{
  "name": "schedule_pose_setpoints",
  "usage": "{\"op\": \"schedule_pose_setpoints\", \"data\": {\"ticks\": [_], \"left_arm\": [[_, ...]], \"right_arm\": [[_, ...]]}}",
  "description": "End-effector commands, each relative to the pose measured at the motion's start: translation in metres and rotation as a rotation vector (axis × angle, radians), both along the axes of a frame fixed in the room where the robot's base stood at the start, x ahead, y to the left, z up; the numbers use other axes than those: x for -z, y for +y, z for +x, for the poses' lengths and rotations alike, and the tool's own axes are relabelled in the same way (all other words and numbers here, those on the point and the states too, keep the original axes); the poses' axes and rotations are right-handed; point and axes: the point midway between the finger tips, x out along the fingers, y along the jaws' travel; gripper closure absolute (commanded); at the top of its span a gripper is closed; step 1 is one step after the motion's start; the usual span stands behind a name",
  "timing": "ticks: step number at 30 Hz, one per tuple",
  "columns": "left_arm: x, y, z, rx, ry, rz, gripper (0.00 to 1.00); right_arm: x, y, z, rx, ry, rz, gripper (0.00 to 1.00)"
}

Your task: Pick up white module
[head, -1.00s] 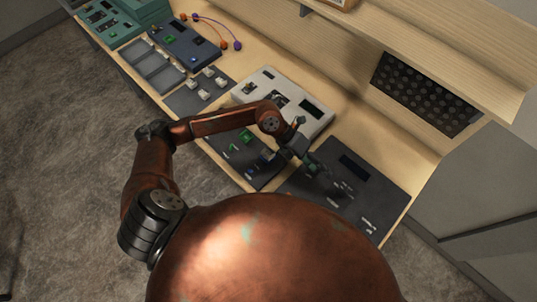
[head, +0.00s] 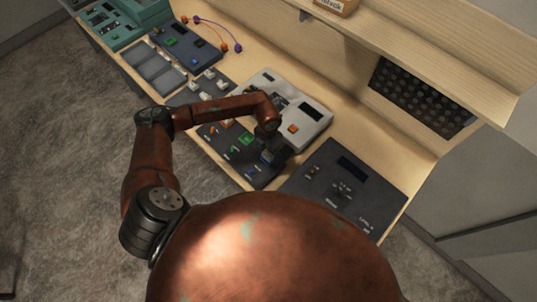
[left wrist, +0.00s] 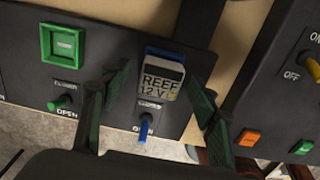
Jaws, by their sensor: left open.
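A white module (left wrist: 163,80) with a dark top and the label "REEF 12 V" sits at a blue-framed slot (left wrist: 178,54) on a dark panel in the left wrist view. My left gripper (left wrist: 157,80) is open, with one dark green finger on each side of the module, apart from it. In the head view the left gripper (head: 272,150) hangs low over the dark panel (head: 235,160), next to a blue part (head: 267,157); it mostly hides the module there. My right gripper is not in view.
Several pale blocks (head: 208,74) sit on a panel further left.

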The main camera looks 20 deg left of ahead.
Motion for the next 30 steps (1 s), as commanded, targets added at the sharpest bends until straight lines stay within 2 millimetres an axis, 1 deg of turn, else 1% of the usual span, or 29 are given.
{"op": "schedule_pose_setpoints", "data": {"ticks": [3,9,10,20,27,30], "left_arm": [[0.007,-0.0002,-0.0002,-0.001,0.0,-0.001,0.45],[0.0081,-0.0002,-0.0003,0.0,0.0,-0.001,0.45],[0.0081,-0.0001,-0.0003,0.0,0.0,-0.001,0.46],[0.0077,-0.0002,-0.0003,0.0,0.0,-0.001,0.69],[0.0076,-0.0002,-0.0003,0.0,-0.001,-0.001,0.86],[0.0074,-0.0003,-0.0001,0.0,-0.001,-0.001,0.91]], "right_arm": [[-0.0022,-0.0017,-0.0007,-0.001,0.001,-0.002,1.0],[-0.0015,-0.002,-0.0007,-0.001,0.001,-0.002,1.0],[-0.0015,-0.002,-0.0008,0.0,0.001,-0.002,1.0],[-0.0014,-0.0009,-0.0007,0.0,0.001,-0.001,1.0],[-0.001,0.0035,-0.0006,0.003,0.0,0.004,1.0],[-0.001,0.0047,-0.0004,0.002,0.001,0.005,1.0]]}}
